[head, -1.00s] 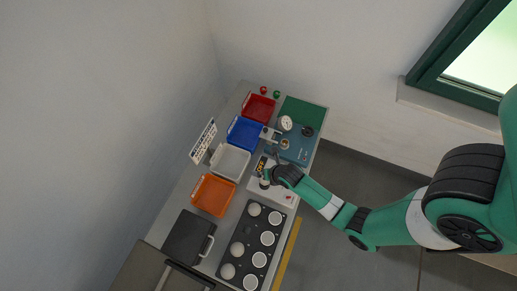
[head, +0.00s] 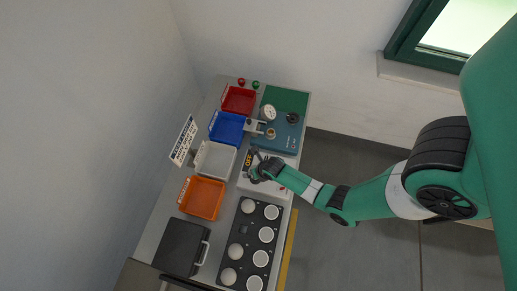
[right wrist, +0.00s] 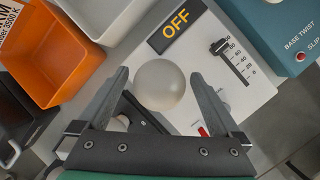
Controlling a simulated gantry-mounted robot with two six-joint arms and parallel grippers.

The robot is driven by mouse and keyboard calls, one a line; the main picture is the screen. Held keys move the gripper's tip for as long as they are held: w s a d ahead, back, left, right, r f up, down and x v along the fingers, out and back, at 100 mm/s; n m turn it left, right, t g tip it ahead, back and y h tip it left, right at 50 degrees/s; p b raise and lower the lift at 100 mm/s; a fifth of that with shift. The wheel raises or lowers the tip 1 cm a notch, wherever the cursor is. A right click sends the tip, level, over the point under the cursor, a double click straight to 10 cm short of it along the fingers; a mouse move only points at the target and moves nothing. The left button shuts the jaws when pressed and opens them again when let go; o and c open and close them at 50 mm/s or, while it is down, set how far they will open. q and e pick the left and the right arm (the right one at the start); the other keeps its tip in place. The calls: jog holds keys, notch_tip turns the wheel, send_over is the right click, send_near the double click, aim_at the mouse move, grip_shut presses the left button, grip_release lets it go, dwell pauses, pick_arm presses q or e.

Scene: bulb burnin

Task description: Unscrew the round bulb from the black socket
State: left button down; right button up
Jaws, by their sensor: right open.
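A round frosted bulb (right wrist: 159,85) stands on the white unit in the right wrist view, near its OFF display (right wrist: 174,25). My right gripper (right wrist: 160,88) is open, with one finger on each side of the bulb and visible gaps to both. The black socket cannot be made out for certain; a dark bar (right wrist: 143,112) shows just below the bulb. In the head view my right gripper (head: 257,172) is over the white unit (head: 279,188) and covers the bulb. My left gripper is not in view.
A black rack (head: 242,252) with several white round bulbs and cups lies in front. Orange (head: 203,198), grey (head: 215,160), blue (head: 227,128) and red (head: 238,101) bins line the left. A blue unit (head: 289,133) stands behind the white one.

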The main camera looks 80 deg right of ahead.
jog(key=shift+w+d+f, duration=0.1)
jog(key=shift+w+f, duration=0.05)
jog(key=shift+f, duration=0.1)
jog(key=c, duration=1.2)
jog(key=o, duration=1.1)
